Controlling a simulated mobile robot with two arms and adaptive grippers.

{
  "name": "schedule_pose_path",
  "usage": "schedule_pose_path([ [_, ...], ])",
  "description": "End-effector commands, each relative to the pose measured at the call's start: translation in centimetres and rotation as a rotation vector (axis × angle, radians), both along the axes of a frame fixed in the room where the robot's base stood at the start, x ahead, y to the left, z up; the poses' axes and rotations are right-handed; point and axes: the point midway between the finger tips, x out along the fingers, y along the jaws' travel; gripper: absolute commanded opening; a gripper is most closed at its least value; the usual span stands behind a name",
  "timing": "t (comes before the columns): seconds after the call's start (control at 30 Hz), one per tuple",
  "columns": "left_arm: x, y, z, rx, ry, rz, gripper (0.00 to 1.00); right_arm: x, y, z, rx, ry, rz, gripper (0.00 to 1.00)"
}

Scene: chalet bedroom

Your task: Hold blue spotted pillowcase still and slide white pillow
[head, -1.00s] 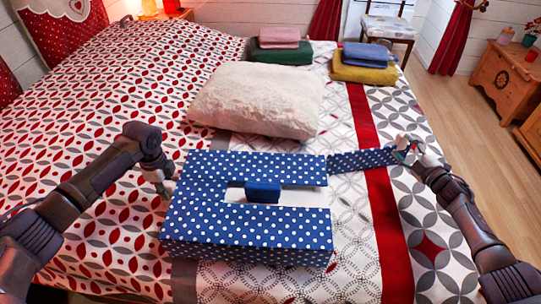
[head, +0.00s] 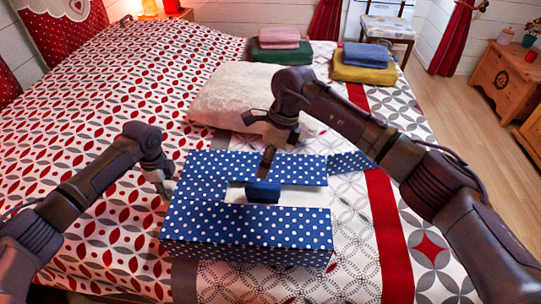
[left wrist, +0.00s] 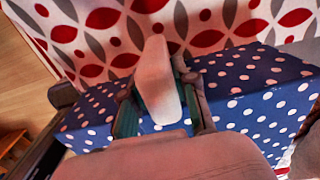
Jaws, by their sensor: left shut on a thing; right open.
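The blue spotted pillowcase (head: 245,228) lies on the bed like a flat box, with an opening in its top and a spotted flap (head: 345,160) reaching right. A plain blue block (head: 262,192) sits in the opening, with white showing around it. The white pillow (head: 225,97) lies behind the pillowcase, outside it, partly hidden by my right arm. My left gripper (head: 168,188) is shut on the pillowcase's left edge; the left wrist view shows its fingers (left wrist: 162,108) at the spotted cloth (left wrist: 245,95). My right gripper (head: 268,160) is open, pointing down just above or at the blue block; contact is unclear.
Folded pink and green cloths (head: 280,48) and folded blue and mustard cloths (head: 366,62) lie at the bed's far end. A chair (head: 388,28) and wooden chest (head: 503,78) stand beyond. The patterned bedspread (head: 90,120) is clear at left.

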Motion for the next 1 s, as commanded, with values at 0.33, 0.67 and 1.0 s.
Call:
schedule_pose_path([
  [0.33, 0.0, 0.0, 0.0, 0.001, 0.001, 0.000, 0.00, 0.1, -0.9, 0.7, -0.254, -0.165, 0.173, 0.58],
  [0.67, 0.0, 0.0, 0.0, 0.001, 0.001, 0.000, 0.00, 0.0, -0.8, -5.2, -0.248, -0.160, 0.169, 0.58],
  [1.0, 0.0, 0.0, 0.0, 0.001, 0.001, 0.000, 0.00, 0.1, -0.9, -9.8, -0.247, -0.162, 0.170, 0.58],
])
